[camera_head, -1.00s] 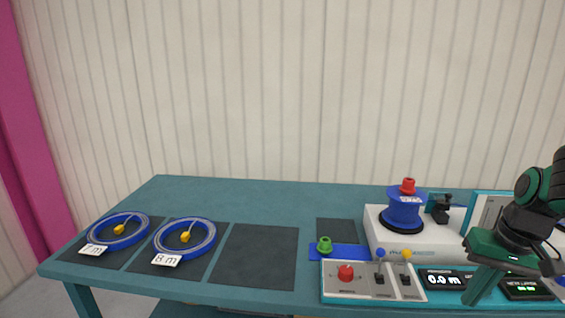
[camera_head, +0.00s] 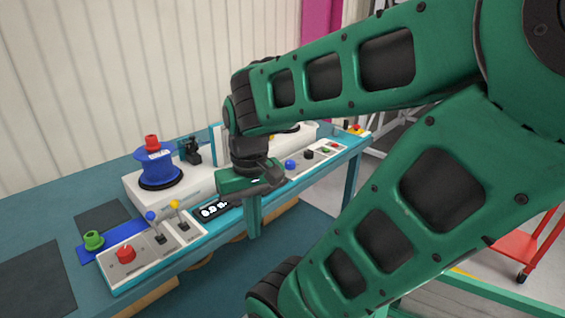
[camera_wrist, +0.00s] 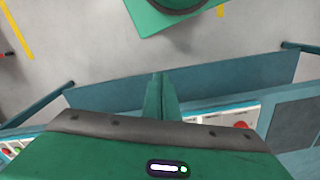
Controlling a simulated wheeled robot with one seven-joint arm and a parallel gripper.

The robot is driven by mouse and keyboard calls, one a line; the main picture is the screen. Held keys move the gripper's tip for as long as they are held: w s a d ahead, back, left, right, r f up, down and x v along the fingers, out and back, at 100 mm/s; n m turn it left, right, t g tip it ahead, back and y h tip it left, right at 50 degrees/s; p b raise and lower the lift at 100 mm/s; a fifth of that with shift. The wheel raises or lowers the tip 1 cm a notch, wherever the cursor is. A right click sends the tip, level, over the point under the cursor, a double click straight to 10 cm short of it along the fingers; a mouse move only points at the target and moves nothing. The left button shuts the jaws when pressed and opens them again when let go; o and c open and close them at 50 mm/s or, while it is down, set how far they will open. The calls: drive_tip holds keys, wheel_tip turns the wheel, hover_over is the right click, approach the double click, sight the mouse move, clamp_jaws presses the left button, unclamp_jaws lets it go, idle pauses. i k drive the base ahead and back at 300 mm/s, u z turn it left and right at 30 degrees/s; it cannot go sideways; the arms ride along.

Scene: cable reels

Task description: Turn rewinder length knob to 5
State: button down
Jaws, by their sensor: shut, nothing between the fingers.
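The rewinder (camera_head: 190,190) is a white machine on the teal table, with a control panel along its front edge. A blue knob (camera_head: 290,164) and a black knob (camera_head: 309,154) are on the panel to the right of my gripper. I cannot read their labels or tell which one sets the length. A black display (camera_head: 211,210) reads about 0.0 m. My gripper (camera_head: 254,232) is shut and empty, pointing down in front of the panel edge and hiding part of the panel. Its closed fingers also show in the wrist view (camera_wrist: 160,92).
A blue spool with a red knob (camera_head: 158,165) stands on the rewinder. Blue- and yellow-topped levers (camera_head: 175,206), a red button (camera_head: 126,253) and a green knob (camera_head: 94,240) are at the left. A red cart (camera_head: 530,240) stands on the floor at right. My arm covers much of the right side.

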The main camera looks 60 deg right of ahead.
sight(290, 164)
drive_tip(key=z, duration=1.7)
